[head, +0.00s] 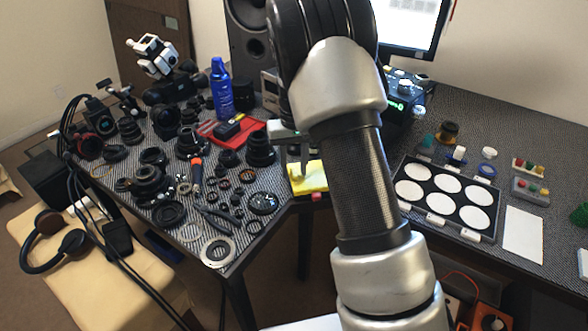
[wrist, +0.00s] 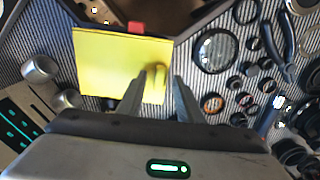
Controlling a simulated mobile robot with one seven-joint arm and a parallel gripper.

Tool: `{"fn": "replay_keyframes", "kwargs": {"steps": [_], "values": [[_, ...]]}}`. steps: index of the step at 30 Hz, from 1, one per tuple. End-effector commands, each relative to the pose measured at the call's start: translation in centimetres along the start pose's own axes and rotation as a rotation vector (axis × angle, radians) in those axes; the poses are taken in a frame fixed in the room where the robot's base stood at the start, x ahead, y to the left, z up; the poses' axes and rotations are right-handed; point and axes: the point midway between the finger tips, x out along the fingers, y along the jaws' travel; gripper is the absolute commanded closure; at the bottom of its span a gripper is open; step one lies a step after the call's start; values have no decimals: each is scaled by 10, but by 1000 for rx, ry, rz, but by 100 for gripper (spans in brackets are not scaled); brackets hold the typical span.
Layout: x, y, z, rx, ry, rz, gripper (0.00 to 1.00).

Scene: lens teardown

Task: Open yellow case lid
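The yellow case (head: 311,177) lies at the table's front edge, near the inner corner, partly hidden behind my arm in the head view. In the wrist view the yellow case (wrist: 108,58) shows as a flat yellow square with a small raised yellow part near its right side. I cannot tell lid from body. A small red piece (wrist: 137,27) sits at its edge. My gripper (wrist: 165,74) is open, with a gap between its fingers. The left finger overlaps the case and the right finger is just past its right edge. Whether they touch it is unclear.
Lens parts and rings (head: 150,180) crowd the table on the left. A red tray (head: 232,130) and blue spray can (head: 221,88) stand behind. A tray of white discs (head: 443,197) lies on the right. Metal cylinders (wrist: 40,70) stand left of the case in the wrist view.

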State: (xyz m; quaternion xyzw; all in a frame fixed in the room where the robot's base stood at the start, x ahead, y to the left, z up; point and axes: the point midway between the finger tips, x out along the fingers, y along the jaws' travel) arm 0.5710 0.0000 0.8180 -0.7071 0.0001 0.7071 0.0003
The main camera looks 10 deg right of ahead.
Motion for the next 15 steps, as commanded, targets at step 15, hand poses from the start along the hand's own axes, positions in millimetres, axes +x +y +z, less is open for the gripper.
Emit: {"fn": "replay_keyframes", "kwargs": {"steps": [15], "values": [[3, 0, 0, 0, 0, 0, 98]]}}
